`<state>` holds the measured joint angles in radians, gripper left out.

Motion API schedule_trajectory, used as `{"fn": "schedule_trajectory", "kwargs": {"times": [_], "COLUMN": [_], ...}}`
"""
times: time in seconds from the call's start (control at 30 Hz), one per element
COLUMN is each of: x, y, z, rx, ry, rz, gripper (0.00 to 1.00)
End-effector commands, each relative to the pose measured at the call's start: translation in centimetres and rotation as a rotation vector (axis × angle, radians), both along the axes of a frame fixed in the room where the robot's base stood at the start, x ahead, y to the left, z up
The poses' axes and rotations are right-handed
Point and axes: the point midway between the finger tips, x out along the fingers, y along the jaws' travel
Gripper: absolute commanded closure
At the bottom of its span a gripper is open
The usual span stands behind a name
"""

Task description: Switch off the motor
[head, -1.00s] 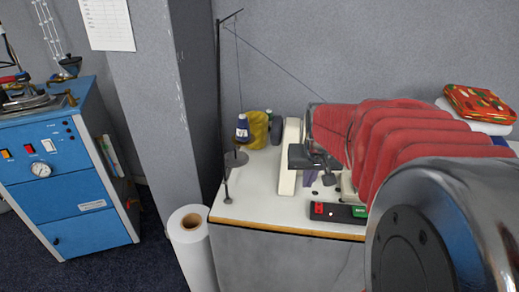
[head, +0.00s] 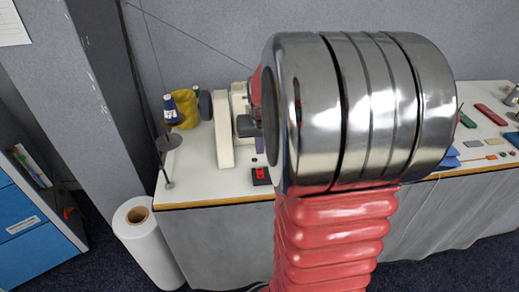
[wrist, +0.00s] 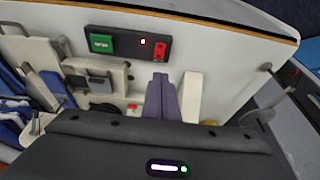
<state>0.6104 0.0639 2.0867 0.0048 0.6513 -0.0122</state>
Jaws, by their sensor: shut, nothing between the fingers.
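The motor's switch box (wrist: 130,46) is a black strip on the white sewing-machine table, near its edge. It carries a green button (wrist: 102,43) and a red button (wrist: 160,51), with a small light between them. In the head view the red button (head: 261,174) shows, while my arm hides the green one. My gripper (wrist: 161,79) is shut and empty. In the wrist view its purple-grey fingers point towards the red-button end of the box, with white table visible between them and the box. The height of the tips above the table is unclear.
The cream sewing machine (head: 223,130) stands close beside my gripper. Yellow thread (head: 184,109) and a blue-purple cone (head: 170,108) are behind it. A thread stand's pole rises at the left. A white roll (head: 146,240) stands on the floor. Small items lie on the table's right.

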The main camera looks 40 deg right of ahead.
Motion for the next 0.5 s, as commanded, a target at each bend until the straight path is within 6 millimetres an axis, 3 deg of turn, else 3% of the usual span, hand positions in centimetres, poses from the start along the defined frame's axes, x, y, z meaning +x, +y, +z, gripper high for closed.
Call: {"fn": "schedule_trajectory", "kwargs": {"times": [0.5], "x": [1.8], "y": [-1.3], "z": [-6.6], "rx": [0.002], "ry": [0.003], "rz": [0.000], "gripper": [1.00]}}
